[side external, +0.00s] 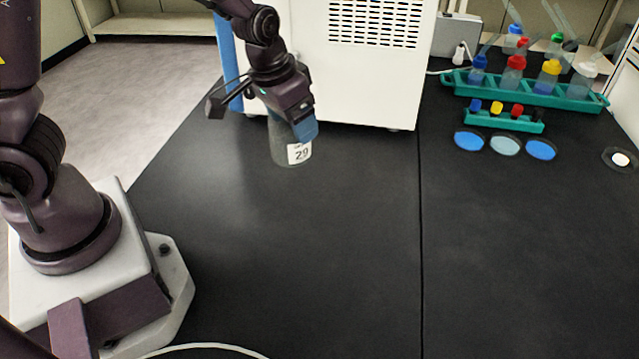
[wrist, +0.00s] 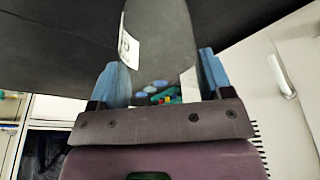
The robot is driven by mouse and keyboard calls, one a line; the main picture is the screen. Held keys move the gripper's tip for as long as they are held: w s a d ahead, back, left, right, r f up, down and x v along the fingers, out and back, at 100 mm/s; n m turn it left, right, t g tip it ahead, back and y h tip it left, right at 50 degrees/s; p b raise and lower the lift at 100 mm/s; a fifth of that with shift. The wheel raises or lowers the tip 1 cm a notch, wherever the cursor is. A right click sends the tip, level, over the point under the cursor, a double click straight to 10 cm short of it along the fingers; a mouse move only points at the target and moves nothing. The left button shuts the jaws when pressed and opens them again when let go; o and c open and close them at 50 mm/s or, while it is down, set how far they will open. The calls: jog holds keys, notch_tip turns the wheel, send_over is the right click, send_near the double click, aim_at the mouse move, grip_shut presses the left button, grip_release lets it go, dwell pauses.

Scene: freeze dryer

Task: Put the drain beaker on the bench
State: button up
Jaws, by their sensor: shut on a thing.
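The drain beaker (side external: 290,153) is a clear grey vessel with a white label reading 29. It is upright at the left of the black bench (side external: 320,250), in front of the white freeze dryer. My gripper (side external: 301,128) is shut on the beaker, with its blue finger pads on either side. The wrist view shows the beaker (wrist: 162,45) between the two blue fingers (wrist: 160,85). I cannot tell whether the beaker's base touches the bench or hangs just above it. My gripper hides its upper part in the side view.
The white freeze dryer (side external: 358,75) stands right behind the beaker. A teal rack (side external: 525,90) of colour-capped bottles, a smaller teal rack (side external: 500,118) and several round dishes (side external: 505,145) are at the back right. The bench's middle and front are clear.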

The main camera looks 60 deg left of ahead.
jog(key=shift+d+r, duration=0.1)
jog(key=shift+d, duration=0.7)
jog(key=shift+a+r, duration=0.1)
jog(key=shift+a, duration=0.2)
jog(key=s+a+f+n+g+y, duration=0.1)
jog(key=s+a+n+y, duration=0.1)
jog(key=s+a+n, duration=0.85)
jog(key=shift+m, duration=0.95)
jog(key=shift+w+a+f, duration=1.15)
jog(key=shift+w+f, duration=1.05)
jog(key=shift+w, duration=0.3)
jog(key=shift+w+a+f, duration=1.2)
jog(key=shift+w+f, duration=1)
jog(key=shift+w, duration=0.25)
jog(key=shift+w+a+f, duration=1.15)
jog(key=shift+w+f, duration=1.05)
jog(key=shift+w, duration=0.3)
